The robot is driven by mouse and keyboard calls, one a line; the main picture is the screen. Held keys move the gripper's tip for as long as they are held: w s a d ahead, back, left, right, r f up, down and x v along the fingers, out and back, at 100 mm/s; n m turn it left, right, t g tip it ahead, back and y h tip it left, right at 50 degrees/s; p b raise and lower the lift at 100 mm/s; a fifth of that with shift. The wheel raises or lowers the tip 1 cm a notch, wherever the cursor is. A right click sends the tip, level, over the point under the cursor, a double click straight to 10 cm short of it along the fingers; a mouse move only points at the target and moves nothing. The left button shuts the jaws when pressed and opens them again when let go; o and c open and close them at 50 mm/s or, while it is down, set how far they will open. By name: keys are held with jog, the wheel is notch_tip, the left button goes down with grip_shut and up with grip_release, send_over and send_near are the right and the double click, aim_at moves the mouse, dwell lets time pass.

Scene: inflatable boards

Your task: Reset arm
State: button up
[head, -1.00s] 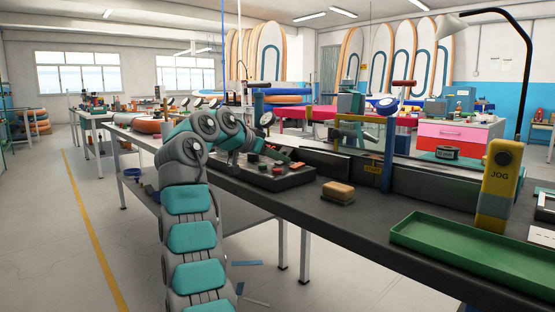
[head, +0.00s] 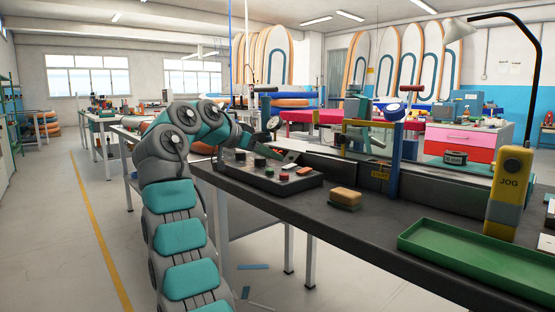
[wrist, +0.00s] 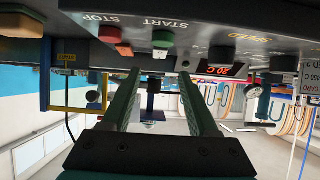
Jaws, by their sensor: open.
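My gripper (wrist: 158,84) shows in the wrist view with its two dark teal fingers apart and nothing between them. The control panel (wrist: 70,22) spans the top of that upside-down view. It bears a red button (wrist: 109,33) by the word STOP, a green button (wrist: 162,41) by START and a black knob (wrist: 220,48) near SPEED. In the head view my grey and teal arm reaches over the bench to the panel (head: 300,184). The fingertips are hard to make out there. I cannot tell whether they touch the panel.
A yellow and green block (head: 345,198) lies on the dark bench (head: 375,232) right of the panel. A green tray (head: 470,250) and a yellow JOG pendant (head: 511,190) are farther right. A blue post (head: 396,160) stands behind. The floor (head: 60,250) at left is open.

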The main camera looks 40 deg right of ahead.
jog(key=shift+s+a+r, duration=0.1)
jog(key=shift+a+r, duration=0.1)
jog(key=shift+a, duration=0.2)
